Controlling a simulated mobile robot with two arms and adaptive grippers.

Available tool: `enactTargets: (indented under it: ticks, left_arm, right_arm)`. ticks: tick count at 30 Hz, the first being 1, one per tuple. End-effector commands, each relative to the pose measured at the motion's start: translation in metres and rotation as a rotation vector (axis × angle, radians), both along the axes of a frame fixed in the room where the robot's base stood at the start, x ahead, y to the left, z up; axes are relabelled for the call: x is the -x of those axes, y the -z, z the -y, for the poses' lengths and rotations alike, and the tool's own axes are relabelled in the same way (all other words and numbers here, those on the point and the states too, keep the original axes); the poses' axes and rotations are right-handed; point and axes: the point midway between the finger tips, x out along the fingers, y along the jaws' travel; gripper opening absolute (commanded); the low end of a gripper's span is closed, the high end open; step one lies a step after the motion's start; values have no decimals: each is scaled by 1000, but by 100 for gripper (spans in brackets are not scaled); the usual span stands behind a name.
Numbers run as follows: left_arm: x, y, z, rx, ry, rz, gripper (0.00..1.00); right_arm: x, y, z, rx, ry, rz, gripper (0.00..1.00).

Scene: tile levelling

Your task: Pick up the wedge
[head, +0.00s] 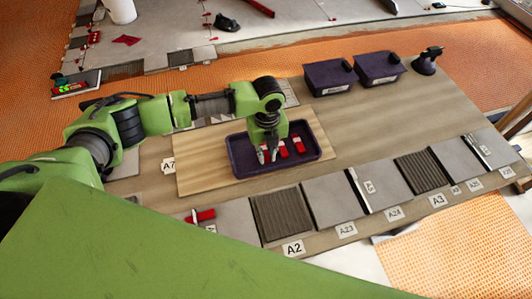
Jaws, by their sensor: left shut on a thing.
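Red wedges lie in a dark purple tray (236,168) on a light wooden board. One red wedge (283,149) lies just right of my left gripper, and another red wedge (298,145) lies beyond it. My left gripper (267,156) points down inside the tray and is shut on a red wedge that its fingers mostly hide. Another red wedge (200,216) rests on a grey tile at the table's front left. My right gripper is not in view.
Grey tiles and dark ribbed pieces (282,216) with label cards such as A2 (293,248) line the front edge. Two purple bins (328,78) (378,69) and a dark suction-cup tool (428,61) stand at the back right. The wooden table (420,110) right of the tray is clear.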

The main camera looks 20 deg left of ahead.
Motion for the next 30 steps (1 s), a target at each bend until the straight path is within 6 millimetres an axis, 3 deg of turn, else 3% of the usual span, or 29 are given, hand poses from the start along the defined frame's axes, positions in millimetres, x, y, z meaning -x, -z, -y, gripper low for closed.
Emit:
enactTargets:
  ticks: [5, 10, 18, 24, 30]
  left_arm:
    - [-1, -8, 0, 0, 0, 1, 5]
    - [1, -34, 3, 4, 3, 4, 5]
    - [40, -94, 42, 4, 9, 4, 5]
    - [74, -114, 76, 2, 7, 2, 5]
    - [92, -126, 94, 2, 2, 1, 5]
  right_arm:
    - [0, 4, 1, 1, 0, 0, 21]
    - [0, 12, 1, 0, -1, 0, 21]
    - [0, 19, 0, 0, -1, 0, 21]
    - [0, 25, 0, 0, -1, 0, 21]
    - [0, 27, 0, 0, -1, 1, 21]
